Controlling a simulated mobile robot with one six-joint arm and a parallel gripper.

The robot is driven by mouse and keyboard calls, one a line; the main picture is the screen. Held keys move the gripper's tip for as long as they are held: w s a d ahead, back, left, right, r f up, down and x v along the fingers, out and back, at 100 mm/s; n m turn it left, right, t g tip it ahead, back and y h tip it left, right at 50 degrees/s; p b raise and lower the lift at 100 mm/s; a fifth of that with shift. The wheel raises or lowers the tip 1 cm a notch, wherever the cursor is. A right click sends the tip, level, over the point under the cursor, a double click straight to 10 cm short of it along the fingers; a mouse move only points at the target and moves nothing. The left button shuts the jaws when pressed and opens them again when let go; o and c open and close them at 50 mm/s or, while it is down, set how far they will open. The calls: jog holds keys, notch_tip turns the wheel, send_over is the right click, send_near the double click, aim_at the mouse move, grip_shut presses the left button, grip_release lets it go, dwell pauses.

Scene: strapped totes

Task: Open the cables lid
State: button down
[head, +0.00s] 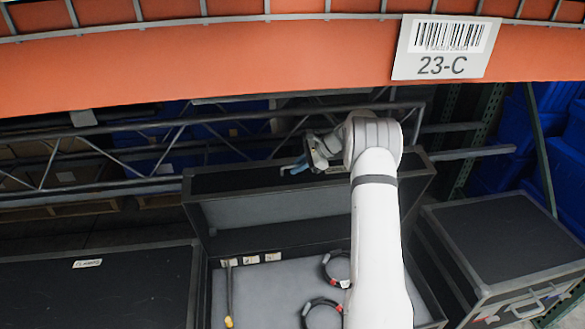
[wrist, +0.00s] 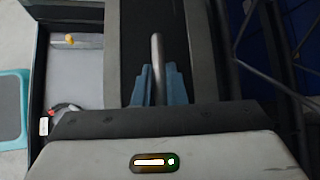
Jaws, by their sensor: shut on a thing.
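The cables case is a black box with a light grey floor (head: 270,295), open at the top. Coiled black cables (head: 337,268) lie inside it. Its lid (head: 235,184) is raised at the back of the case, with its grey lining facing forward. My gripper (head: 297,165) is at the lid's top edge, partly hidden behind my arm. In the wrist view my gripper (wrist: 157,85) has its blue fingers closed around a grey bar handle (wrist: 157,45) on the dark lid. My arm hides part of the lid and the case's right side.
A closed black case (head: 95,290) stands at the left, and another (head: 505,240) at the right. An orange rack beam (head: 200,70) with a 23-C label (head: 445,47) crosses above. A metal truss (head: 110,155) runs behind the lid. Blue bins (head: 500,145) stand at the back right.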

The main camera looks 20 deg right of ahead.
jog(key=shift+d+f, duration=0.2)
jog(key=shift+d, duration=0.05)
jog(key=c, duration=1.6)
grip_release()
jog(key=shift+w, duration=0.1)
jog(key=shift+o, duration=0.5)
jog(key=shift+a, duration=0.1)
jog(key=shift+r, duration=0.1)
jog(key=b+v, duration=0.1)
jog(key=v, duration=0.7)
jog(key=shift+w+a, duration=0.1)
